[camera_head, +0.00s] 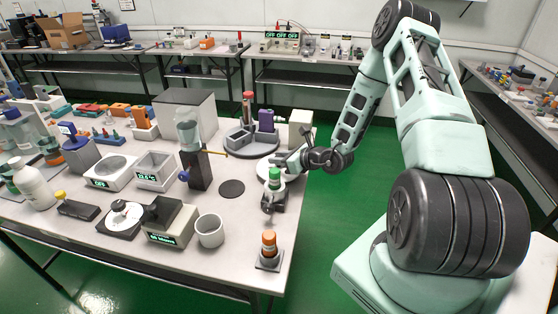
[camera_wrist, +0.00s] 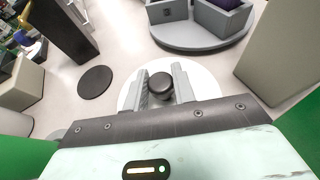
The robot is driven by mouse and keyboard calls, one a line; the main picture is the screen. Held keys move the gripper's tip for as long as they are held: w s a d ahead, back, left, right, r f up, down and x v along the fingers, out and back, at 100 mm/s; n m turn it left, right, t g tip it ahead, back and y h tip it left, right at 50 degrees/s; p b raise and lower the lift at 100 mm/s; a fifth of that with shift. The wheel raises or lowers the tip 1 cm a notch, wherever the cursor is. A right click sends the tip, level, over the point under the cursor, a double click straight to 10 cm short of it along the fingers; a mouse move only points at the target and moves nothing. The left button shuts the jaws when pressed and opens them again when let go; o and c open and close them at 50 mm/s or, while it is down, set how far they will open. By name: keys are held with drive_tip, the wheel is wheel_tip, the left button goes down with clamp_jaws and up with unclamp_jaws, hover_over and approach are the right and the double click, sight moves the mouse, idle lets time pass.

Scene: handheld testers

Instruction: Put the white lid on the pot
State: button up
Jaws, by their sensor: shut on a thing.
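The white lid (camera_wrist: 204,80) is a round disc with a dark knob (camera_wrist: 160,86) at its middle. My gripper (camera_wrist: 163,84) has its two grey fingers on either side of the knob and is shut on it. In the head view the lid (camera_head: 264,170) shows as a pale disc near the table's right edge, partly hidden by my gripper (camera_head: 279,163). I cannot tell whether it touches the table. A pale, open, round vessel (camera_head: 210,231), which looks like the pot, stands near the front of the table, apart from my gripper.
A green-capped item (camera_head: 274,180) stands just in front of my gripper. A dark round pad (camera_head: 232,188) lies left of it. A grey round stand (camera_head: 250,148) and a beige box (camera_head: 300,124) are behind. An orange-topped bottle (camera_head: 269,243) stands near the front right corner.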

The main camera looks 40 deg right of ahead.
drive_tip(key=shift+f, duration=0.55)
drive_tip(key=shift+f, duration=0.1)
drive_tip(key=o, duration=1)
